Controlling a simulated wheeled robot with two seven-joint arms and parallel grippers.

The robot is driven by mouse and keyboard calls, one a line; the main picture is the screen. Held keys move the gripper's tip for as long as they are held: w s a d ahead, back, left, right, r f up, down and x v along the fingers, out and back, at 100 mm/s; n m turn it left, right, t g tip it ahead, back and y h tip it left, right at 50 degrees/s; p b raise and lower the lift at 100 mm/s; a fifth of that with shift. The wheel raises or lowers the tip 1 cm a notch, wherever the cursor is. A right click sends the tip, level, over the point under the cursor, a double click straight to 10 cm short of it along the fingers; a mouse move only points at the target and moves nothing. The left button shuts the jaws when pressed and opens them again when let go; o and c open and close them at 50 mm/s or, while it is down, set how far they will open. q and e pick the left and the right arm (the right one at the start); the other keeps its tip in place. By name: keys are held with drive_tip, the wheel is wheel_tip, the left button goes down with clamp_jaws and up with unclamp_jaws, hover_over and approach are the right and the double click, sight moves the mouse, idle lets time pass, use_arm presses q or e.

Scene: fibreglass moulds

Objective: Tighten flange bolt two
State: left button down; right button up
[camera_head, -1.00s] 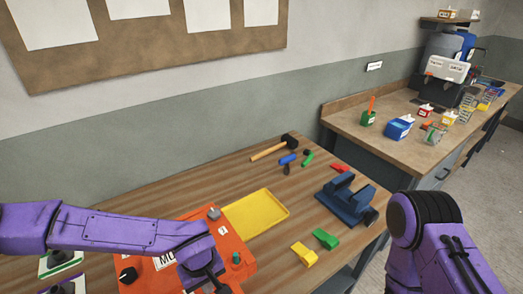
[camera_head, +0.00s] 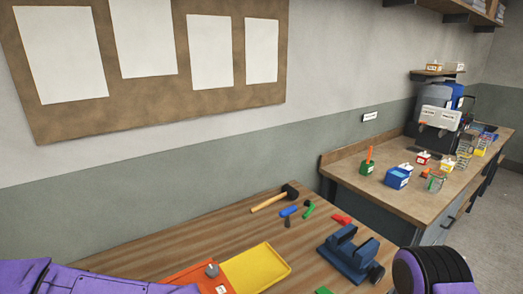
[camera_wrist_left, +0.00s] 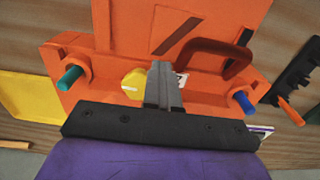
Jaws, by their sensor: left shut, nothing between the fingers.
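The orange mould (camera_wrist_left: 205,22) fills much of the left wrist view, with a dark handle (camera_wrist_left: 222,48) on it. A teal bolt (camera_wrist_left: 70,78) sticks out at its left side and a blue bolt (camera_wrist_left: 243,102) at its right. My left gripper (camera_wrist_left: 163,66) is shut and empty, its fingertips in front of a yellow round part (camera_wrist_left: 133,80) that they partly hide. Contact cannot be told. Part of the mould (camera_head: 185,279) with a grey knob (camera_head: 212,270) shows at the bottom of the head view. My right gripper is out of view.
A yellow tray (camera_head: 262,264) lies beside the mould. A dark blue vice (camera_head: 352,252) stands at the bench's right end. A hammer (camera_head: 270,200) and small coloured tools lie at the back. A second bench (camera_head: 400,208) holds several containers.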

use_arm(q)
drive_tip(key=shift+w+r, duration=0.1)
drive_tip(key=shift+w, duration=0.05)
drive_tip(key=shift+r, duration=0.35)
drive_tip(key=r, duration=0.5)
drive_tip(key=shift+s, duration=0.25)
drive_tip(key=shift+s, duration=0.1)
